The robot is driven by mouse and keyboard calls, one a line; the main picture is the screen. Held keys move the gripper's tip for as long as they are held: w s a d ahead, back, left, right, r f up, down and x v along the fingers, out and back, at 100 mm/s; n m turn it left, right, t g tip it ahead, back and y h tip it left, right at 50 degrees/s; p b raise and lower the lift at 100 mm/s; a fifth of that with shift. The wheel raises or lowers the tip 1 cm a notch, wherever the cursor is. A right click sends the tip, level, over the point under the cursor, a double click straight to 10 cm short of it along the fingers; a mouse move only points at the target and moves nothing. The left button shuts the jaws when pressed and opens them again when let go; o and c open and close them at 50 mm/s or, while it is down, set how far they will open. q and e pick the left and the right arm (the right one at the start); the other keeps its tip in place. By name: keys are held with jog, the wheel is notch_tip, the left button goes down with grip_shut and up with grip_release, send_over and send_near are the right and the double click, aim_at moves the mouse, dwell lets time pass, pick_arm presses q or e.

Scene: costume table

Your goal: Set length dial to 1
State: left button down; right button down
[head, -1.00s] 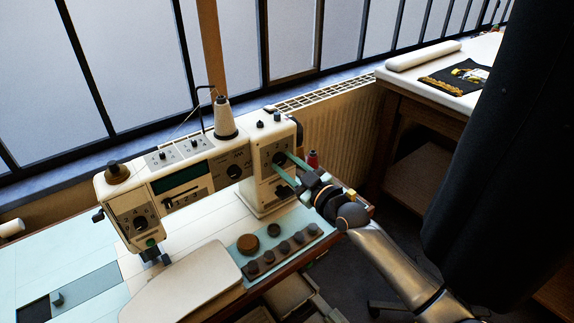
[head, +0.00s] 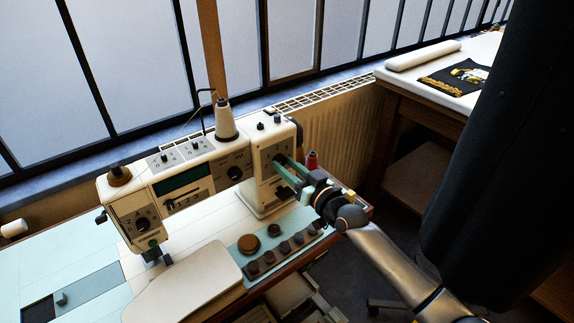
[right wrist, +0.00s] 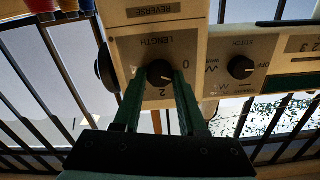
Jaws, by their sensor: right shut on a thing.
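The white sewing machine (head: 190,190) stands on the table with its right column facing me. The dark round length dial (right wrist: 159,72) is on a grey plate marked LENGTH, with 0 and 2 readable beside it in the right wrist view. A pale pointer line on the dial seems to point between 0 and 2; the exact setting is hard to read. My right gripper (right wrist: 160,82) is shut on the dial, its green fingers on either side of it. In the head view the right gripper (head: 283,167) reaches the column from the right. My left gripper is out of view.
A second dial marked STITCH (right wrist: 241,67) sits beside the length dial. A red thread spool (head: 312,160) stands close behind my right gripper. A blue tray (head: 233,253) with several dark knobs lies in front of the column. A dark curtain (head: 490,150) hangs at right.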

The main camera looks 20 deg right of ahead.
jog(key=shift+m, duration=1.5)
jog(key=shift+c, duration=2.3)
grip_release()
jog(key=v, duration=1.2)
jog(key=shift+s+p, duration=0.25)
jog(key=shift+p, duration=0.05)
jog(key=s+a+f+n+g+h+p, duration=0.1)
jog(key=s+f+g, duration=0.3)
jog(key=s+f, duration=0.6)
jog(key=s+a+f+n+g+h+p, duration=0.2)
jog(key=s+a+f+g+h+p, duration=0.1)
jog(key=s+f, duration=0.7)
jog(key=shift+s+a+f+g, duration=0.25)
jog(key=shift+s+a+g, duration=0.15)
jog(key=shift+s+a, duration=0.5)
